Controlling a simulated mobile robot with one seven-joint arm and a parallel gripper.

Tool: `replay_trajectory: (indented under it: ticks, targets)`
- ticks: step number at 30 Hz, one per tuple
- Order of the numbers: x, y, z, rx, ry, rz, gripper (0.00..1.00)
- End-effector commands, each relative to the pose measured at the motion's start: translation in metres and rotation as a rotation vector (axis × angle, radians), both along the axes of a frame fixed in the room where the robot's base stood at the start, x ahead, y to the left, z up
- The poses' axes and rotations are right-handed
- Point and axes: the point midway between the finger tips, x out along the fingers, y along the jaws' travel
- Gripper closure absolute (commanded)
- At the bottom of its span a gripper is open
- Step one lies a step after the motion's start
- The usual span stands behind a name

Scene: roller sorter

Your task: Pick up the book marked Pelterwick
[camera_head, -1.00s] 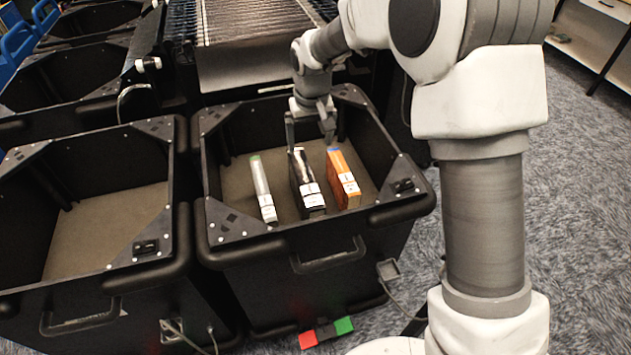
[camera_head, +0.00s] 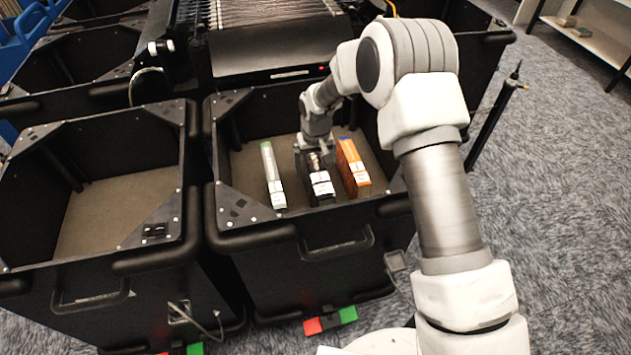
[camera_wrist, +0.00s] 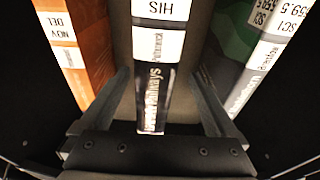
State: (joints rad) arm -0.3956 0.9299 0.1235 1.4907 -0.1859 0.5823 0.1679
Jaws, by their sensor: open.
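Three books stand in the black bin (camera_head: 270,236). The middle one is a dark book (camera_head: 320,182) with white spine labels. In the wrist view this dark book (camera_wrist: 153,103) shows "HIS" and a smaller sideways name, too blurred to read surely as Pelterwick. My gripper (camera_head: 315,152) is down in the bin at the dark book. In the wrist view my gripper (camera_wrist: 160,88) is open, with one finger on each side of the dark book. I cannot tell whether either finger touches it.
An orange book (camera_head: 351,165), labelled "NOV DEL" in the wrist view (camera_wrist: 88,50), stands right of the dark book. A white-and-green book (camera_head: 271,172), labelled "SCI" in the wrist view (camera_wrist: 262,58), stands left. An empty bin (camera_head: 120,205) is farther left. Rollers (camera_head: 275,12) lie behind.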

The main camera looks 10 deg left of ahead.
Motion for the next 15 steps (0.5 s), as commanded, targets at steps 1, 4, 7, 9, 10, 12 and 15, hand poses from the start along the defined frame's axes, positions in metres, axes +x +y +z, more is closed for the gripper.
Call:
replay_trajectory:
  ticks: [1, 4, 7, 9, 10, 12, 15]
  targets:
    - [0.000, 0.000, -0.003, 0.000, 0.000, 0.000, 0.05]
    - [0.001, 0.000, -0.007, 0.000, 0.000, 0.000, 0.05]
    - [0.004, -0.001, -0.015, 0.000, 0.001, -0.001, 0.05]
    - [0.007, -0.001, -0.024, 0.000, 0.001, -0.001, 0.05]
    - [0.009, -0.001, -0.028, 0.000, 0.001, -0.001, 0.05]
    - [0.012, -0.002, -0.037, -0.001, 0.002, -0.001, 0.05]
    - [0.013, -0.001, -0.049, 0.000, 0.001, 0.000, 0.05]
